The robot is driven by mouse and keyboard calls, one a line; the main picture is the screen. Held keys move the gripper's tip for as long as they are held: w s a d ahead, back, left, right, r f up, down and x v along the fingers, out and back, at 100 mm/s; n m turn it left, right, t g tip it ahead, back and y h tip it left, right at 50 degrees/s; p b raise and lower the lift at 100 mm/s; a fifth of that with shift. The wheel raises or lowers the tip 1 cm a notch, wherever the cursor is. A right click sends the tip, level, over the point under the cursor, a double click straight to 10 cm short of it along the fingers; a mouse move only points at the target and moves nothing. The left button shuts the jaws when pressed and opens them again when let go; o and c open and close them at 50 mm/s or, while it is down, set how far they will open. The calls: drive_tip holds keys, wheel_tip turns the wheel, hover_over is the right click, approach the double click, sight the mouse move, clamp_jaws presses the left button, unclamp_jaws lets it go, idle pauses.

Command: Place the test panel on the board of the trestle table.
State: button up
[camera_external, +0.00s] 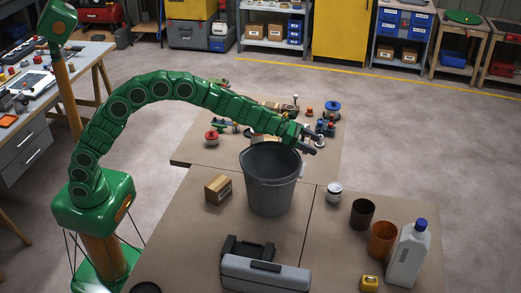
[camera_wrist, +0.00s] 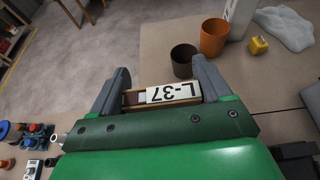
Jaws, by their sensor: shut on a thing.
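The test panel appears to be the small brown-edged block with a white "L-37" label (camera_wrist: 168,93) in the wrist view. My gripper (camera_wrist: 161,88) is shut on it, with one dark finger at each end. In the external view my gripper (camera_external: 312,144) is above the tables, just beyond the grey bucket's rim; the panel cannot be made out there. A brown board (camera_external: 185,250) fills the foreground and another brown-topped table (camera_external: 190,152) stands behind it. Legs under both are hidden, so I cannot tell which is the trestle table.
The grey bucket (camera_external: 270,185), carton (camera_external: 218,189), toolbox (camera_external: 265,273), white jar (camera_external: 334,192), dark cup (camera_external: 362,213), orange pot (camera_external: 382,240) and white bottle (camera_external: 408,255) stand on the near board. Several small parts crowd the rear table. The near board's left front is bare.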

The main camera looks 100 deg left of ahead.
drive_tip(key=s+a, duration=0.7)
drive_tip(key=a, duration=0.2)
hover_over(236, 157)
wheel_tip(236, 157, down, 20)
drive_tip(key=shift+d+f, duration=0.15)
drive_tip(key=shift+f, duration=4.6)
drive_tip(key=shift+f, duration=0.15)
drive_tip(key=o, duration=1)
drive_tip(key=shift+c, duration=0.2)
